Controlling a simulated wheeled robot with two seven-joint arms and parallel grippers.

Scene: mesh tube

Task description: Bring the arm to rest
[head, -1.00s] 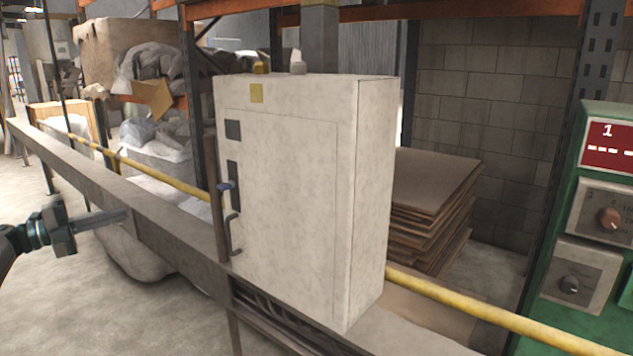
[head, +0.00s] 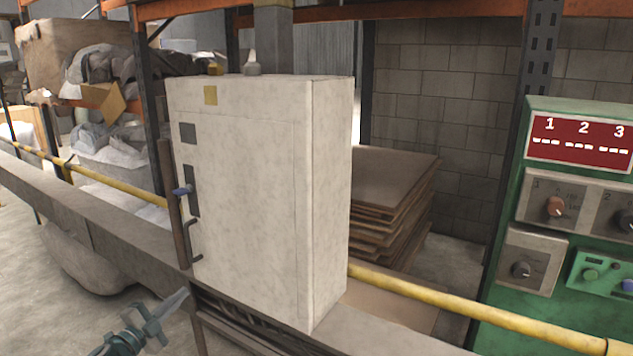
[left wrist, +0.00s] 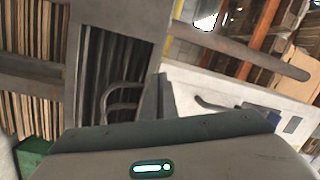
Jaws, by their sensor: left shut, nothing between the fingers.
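My left gripper (head: 182,297) shows at the bottom left of the head view, with its fingers shut together and nothing between them. It points up and to the right, in front of the beam and below the cabinet's handle. It looks apart from the cabinet (head: 250,210), though the exact gap is hard to tell. In the left wrist view the gripper body fills the bottom, and its shut fingers (left wrist: 159,98) point up past it. My right gripper is in neither view.
The pale cabinet stands on a grey beam (head: 75,218), its door closed, with a dark handle (head: 188,243). A yellow rail (head: 440,302) runs behind it. A green control panel (head: 570,215) with knobs stands at the right. Flat boards (head: 392,200) are stacked behind.

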